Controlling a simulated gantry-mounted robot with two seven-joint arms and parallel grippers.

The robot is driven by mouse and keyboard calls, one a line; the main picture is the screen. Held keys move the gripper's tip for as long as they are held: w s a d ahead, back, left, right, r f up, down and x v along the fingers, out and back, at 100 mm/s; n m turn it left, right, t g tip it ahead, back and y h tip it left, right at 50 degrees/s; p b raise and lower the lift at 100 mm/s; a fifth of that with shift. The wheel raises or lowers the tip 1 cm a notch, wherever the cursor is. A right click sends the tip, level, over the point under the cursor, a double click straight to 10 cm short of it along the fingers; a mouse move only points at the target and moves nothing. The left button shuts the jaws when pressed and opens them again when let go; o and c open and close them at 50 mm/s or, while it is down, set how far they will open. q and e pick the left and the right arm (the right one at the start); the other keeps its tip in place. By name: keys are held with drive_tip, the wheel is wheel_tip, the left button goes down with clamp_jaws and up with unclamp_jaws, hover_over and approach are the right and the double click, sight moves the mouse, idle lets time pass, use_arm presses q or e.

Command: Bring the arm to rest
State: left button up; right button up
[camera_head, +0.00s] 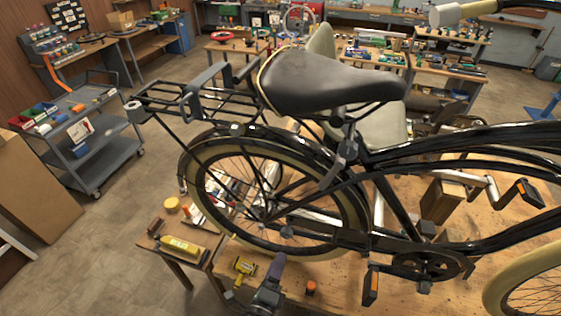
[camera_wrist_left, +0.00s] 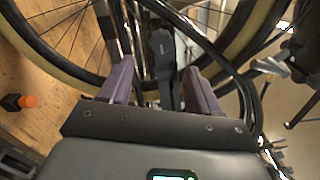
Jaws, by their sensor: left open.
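My left gripper (camera_head: 277,272) shows low in the head view, below the rear wheel (camera_head: 270,190) of a black bicycle. One purple-grey finger points up towards the wheel. In the left wrist view, my left gripper (camera_wrist_left: 157,78) has both purple fingers spread apart. A dark part (camera_wrist_left: 160,48) of the bicycle lies beyond and between the fingers; I cannot tell whether they touch it. The black frame (camera_head: 440,140), saddle (camera_head: 330,80) and rear rack (camera_head: 185,98) stand over the wooden bench (camera_head: 400,295). My right gripper is not in view.
A yellow tool (camera_head: 244,267) and an orange-capped item (camera_head: 310,288) lie on the bench near the left gripper. A pedal (camera_head: 371,285) hangs to its right. A grey cart (camera_head: 90,140) stands at the left, with open floor between.

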use_arm(q)
drive_tip(key=s+a+f+n+g+y+p, duration=0.1)
drive_tip(key=s+f+n, duration=0.1)
drive_tip(key=s+f, duration=0.25)
drive_tip(key=s+a+r+n+g+y+p, duration=0.1)
drive_tip(key=s+a+r+n+g+y, duration=0.1)
drive_tip(key=s+a+n+g, duration=0.4)
drive_tip(key=s+a+r+n+g+y+p, duration=0.1)
drive_tip(key=s+a+r+n+g, duration=0.4)
drive_tip(key=s+a+n, duration=0.7)
drive_tip(key=shift+s+a+n+g+y+p, duration=0.15)
drive_tip(key=shift+s+n+g+y+p, duration=0.25)
drive_tip(key=shift+s+n+g+p, duration=0.45)
drive_tip(key=shift+w+n, duration=0.15)
drive_tip(key=shift+n, duration=0.2)
